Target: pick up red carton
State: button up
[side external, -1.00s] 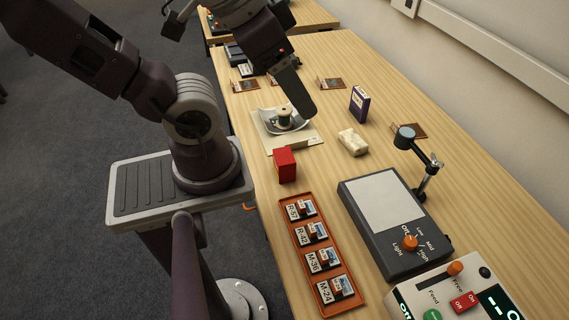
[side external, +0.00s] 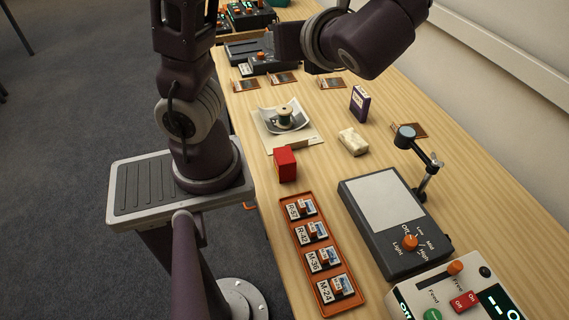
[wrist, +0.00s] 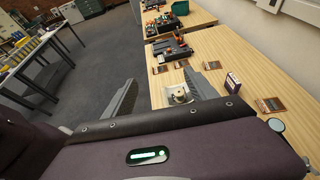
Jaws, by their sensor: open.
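The red carton (side external: 285,164) stands upright on the wooden table near its left edge, in the side view. It sits between the paper with the dish and the orange tray. I cannot see it in the wrist view. My gripper (wrist: 159,75) is open and empty in the wrist view, its two grey fingers spread wide. In the side view my arm reaches over the far part of the table, well above and away from the carton; the fingertips cannot be made out there.
A dish with a spool (side external: 284,117) lies behind the carton. An orange tray (side external: 300,245) of labelled blocks lies in front. A cream block (side external: 352,141), a purple box (side external: 360,103), a light panel (side external: 385,203) and a lamp on a stand (side external: 428,170) are to the right.

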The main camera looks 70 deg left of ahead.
aim_at(289, 167)
jog(key=f, duration=3.2)
jog(key=shift+s+a+f, duration=0.1)
jog(key=shift+s+a, duration=0.05)
jog(key=shift+s, duration=0.05)
jog(key=x, duration=0.7)
jog(key=shift+s+a+f, duration=0.15)
jog(key=shift+s, duration=0.1)
grip_shut()
